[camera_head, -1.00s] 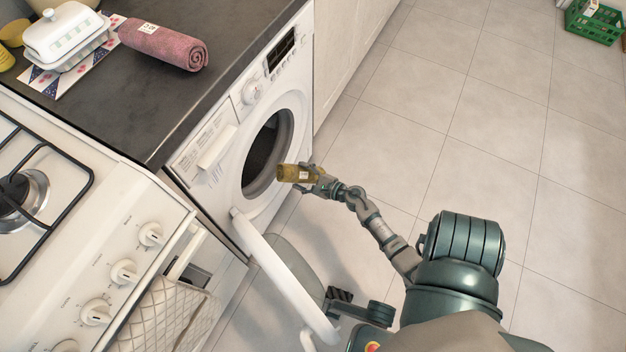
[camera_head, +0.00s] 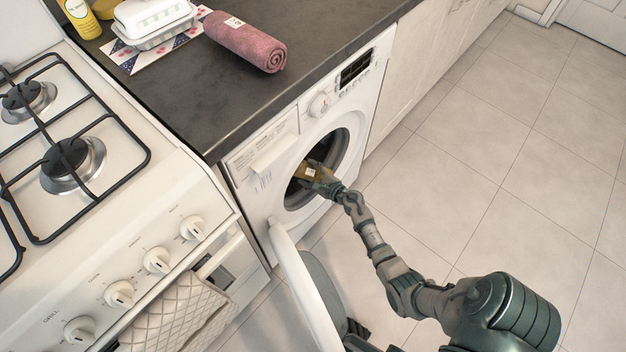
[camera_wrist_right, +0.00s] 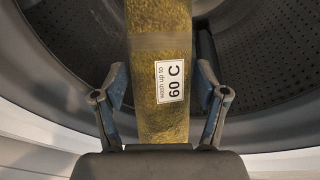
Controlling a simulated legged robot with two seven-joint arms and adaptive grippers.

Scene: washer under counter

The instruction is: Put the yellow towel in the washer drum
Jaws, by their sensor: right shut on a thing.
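The rolled yellow towel (camera_head: 312,171) is at the round opening of the washer (camera_head: 270,176). It also shows large in the right wrist view (camera_wrist_right: 160,50), with a white label reading "wash up to 60 C". My right gripper (camera_head: 324,182) is shut on the towel; its fingers (camera_wrist_right: 160,98) stand on both sides of the towel's near end. The far part of the towel reaches into the dark, perforated drum (camera_wrist_right: 265,60). The washer door (camera_head: 305,290) is swung open toward the front left. My left gripper is not in view.
A rolled pink towel (camera_head: 243,42) and a white lidded dish (camera_head: 153,20) lie on the dark counter (camera_head: 200,100). A gas stove (camera_head: 110,220) stands left, with a quilted cloth (camera_head: 180,315) hanging at its front. The tiled floor (camera_head: 520,150) at right is clear.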

